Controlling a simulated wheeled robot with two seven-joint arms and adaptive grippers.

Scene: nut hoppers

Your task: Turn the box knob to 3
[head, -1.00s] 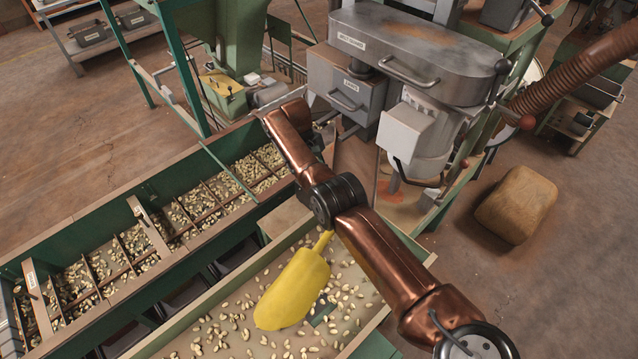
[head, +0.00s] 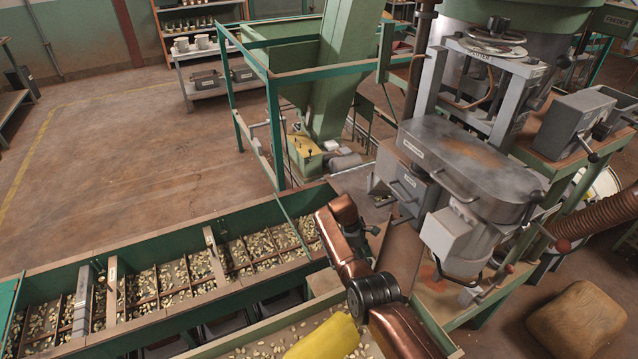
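My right arm reaches in from the bottom right and bends at a dark joint. Its gripper (head: 368,234) is small, dark and mostly hidden behind the arm, beside the grey machine; I cannot tell whether its fingers are open. A white box (head: 447,232) is fixed to the front of the grey machine (head: 470,165), with a grey labelled box (head: 408,188) to its left. My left gripper is not in view.
A long green trough (head: 160,308) of nuts with dividers runs along the left. A yellow scoop (head: 325,340) lies in the nearer tray at the bottom. A brown sack (head: 578,325) lies on the floor at right. The floor at upper left is clear.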

